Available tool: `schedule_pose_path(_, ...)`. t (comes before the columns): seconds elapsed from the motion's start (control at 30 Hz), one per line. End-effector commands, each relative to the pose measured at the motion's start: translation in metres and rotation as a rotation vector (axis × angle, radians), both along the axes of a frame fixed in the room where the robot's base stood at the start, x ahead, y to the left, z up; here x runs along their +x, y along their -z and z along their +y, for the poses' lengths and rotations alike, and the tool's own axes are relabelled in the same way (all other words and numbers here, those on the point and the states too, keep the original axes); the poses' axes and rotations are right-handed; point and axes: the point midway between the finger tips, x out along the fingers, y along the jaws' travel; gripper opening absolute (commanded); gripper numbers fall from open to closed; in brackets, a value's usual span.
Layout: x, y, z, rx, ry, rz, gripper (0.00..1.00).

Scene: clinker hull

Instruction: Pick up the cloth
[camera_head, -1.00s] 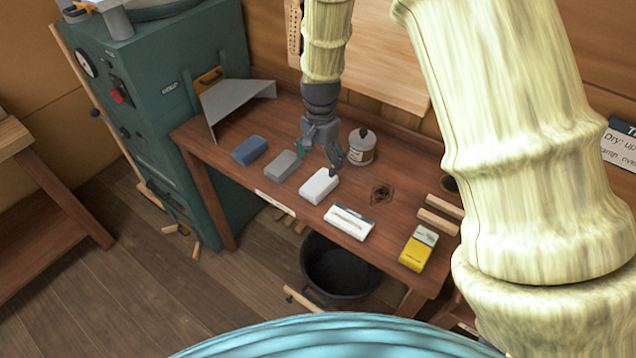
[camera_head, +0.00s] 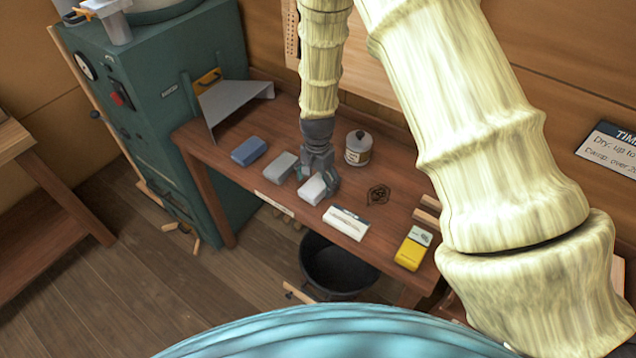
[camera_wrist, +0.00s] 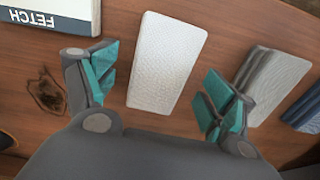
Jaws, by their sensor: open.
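A white folded cloth (camera_head: 311,190) with a fine waffle texture lies flat on the wooden bench; it also shows in the wrist view (camera_wrist: 167,62). A grey folded cloth (camera_head: 280,167) lies to its left in the head view, and a blue one (camera_head: 249,151) lies farther left. In the wrist view these are at the right, grey (camera_wrist: 271,82) then blue (camera_wrist: 304,108). My gripper (camera_head: 318,185) is low over the white cloth. It is open and empty in the wrist view (camera_wrist: 156,92), with its teal-padded fingers on either side of the white cloth's near part.
A white box marked FETCH (camera_wrist: 50,12) lies beside the white cloth, and also shows in the head view (camera_head: 346,222). A labelled jar (camera_head: 358,150) stands behind my gripper. A yellow-and-white pack (camera_head: 413,248) lies farther right. A dark mark (camera_head: 378,195) is on the bench top.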

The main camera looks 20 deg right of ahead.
Motion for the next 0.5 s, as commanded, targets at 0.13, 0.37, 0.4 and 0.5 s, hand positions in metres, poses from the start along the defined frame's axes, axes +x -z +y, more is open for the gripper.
schedule_pose_path(0.13,0.000,0.010,0.000,0.000,0.000,0.000,0.84)
schedule_pose_path(0.37,0.000,0.015,0.000,0.001,0.000,-0.001,0.84)
schedule_pose_path(0.4,0.000,0.015,0.000,0.001,0.000,-0.001,0.84)
schedule_pose_path(0.5,0.000,0.015,0.000,0.000,0.000,-0.001,0.84)
